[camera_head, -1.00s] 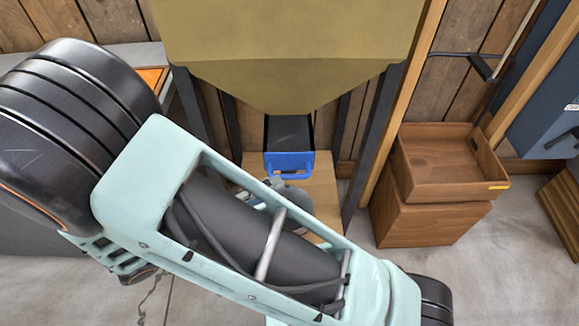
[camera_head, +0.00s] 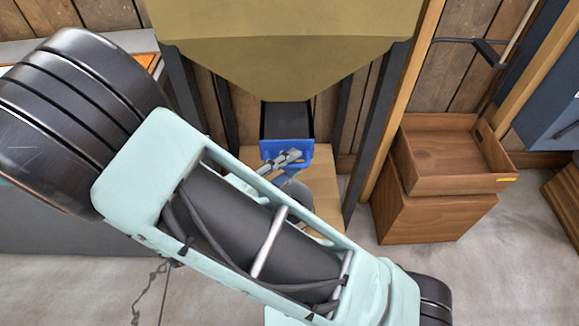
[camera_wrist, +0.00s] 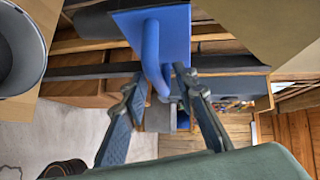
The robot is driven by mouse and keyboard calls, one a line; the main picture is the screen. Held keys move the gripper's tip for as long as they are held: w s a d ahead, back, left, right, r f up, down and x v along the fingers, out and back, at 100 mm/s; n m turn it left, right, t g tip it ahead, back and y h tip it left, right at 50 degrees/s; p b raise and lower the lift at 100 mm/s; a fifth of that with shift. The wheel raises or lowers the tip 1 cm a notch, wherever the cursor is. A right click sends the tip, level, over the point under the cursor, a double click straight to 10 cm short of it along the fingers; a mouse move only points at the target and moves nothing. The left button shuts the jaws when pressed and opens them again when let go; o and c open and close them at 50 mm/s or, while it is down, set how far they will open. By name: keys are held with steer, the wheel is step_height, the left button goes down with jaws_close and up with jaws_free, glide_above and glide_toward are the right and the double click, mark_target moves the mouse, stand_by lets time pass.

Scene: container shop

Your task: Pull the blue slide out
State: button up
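The blue slide (camera_head: 268,151) sits at the dark outlet under the olive hopper (camera_head: 290,62). In the wrist view, its flat blue plate (camera_wrist: 178,28) and curved blue handle (camera_wrist: 150,45) show close up. My gripper (camera_wrist: 160,86) is open, with one finger on each side of the handle's near end. A gap shows between the fingers, and I cannot tell whether either touches the handle. In the head view, my gripper (camera_head: 284,161) overlaps the slide's front and hides part of the handle.
Dark legs flank the hopper above a wooden board (camera_head: 322,195). A grey round container (camera_wrist: 20,52) stands on the board in the wrist view. Wooden boxes (camera_head: 435,215) stand to the right. Concrete floor lies in front.

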steer(key=shift+w+d, duration=0.1)
steer(key=shift+c, duration=0.5)
jaws_close()
steer(key=shift+s+r+p, duration=0.2)
steer(key=shift+s+p, duration=0.2)
steer(key=shift+p, duration=0.25)
steer(key=s+p, duration=0.4)
steer(key=s, duration=0.2)
steer(key=shift+s+f, duration=0.3)
